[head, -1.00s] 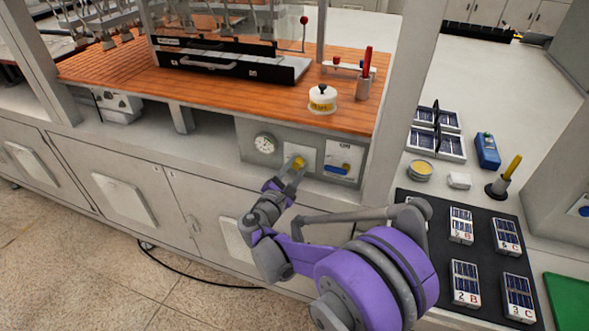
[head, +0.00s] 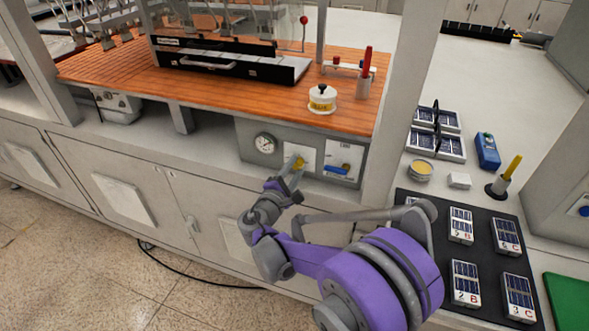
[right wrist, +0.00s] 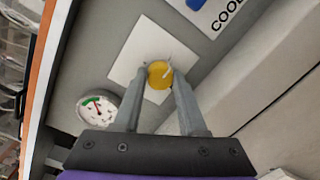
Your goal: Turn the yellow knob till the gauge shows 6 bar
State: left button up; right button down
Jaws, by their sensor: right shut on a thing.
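The yellow knob (head: 299,163) sits on a white plate on the grey panel under the wooden bench top. My right gripper (head: 295,168) is shut on the knob; in the right wrist view its two fingers (right wrist: 167,85) lie on either side of the yellow knob (right wrist: 158,78). The round white gauge (head: 265,144) is on the panel left of the knob. In the right wrist view the gauge (right wrist: 97,108) shows a green mark and a red needle, but its numbers are too small to read. My left gripper is not in view.
A blue handle (head: 337,170) is on the panel right of the knob. A black mat (head: 480,252) with several solar-cell pieces lies at the right.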

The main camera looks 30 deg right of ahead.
jog(key=shift+m, duration=1.8)
jog(key=shift+c, duration=2.3)
grip_release()
jog(key=v, duration=1)
jog(key=shift+s+a+b, duration=0.25)
jog(key=shift+s+b, duration=0.05)
jog(key=shift+r, duration=0.15)
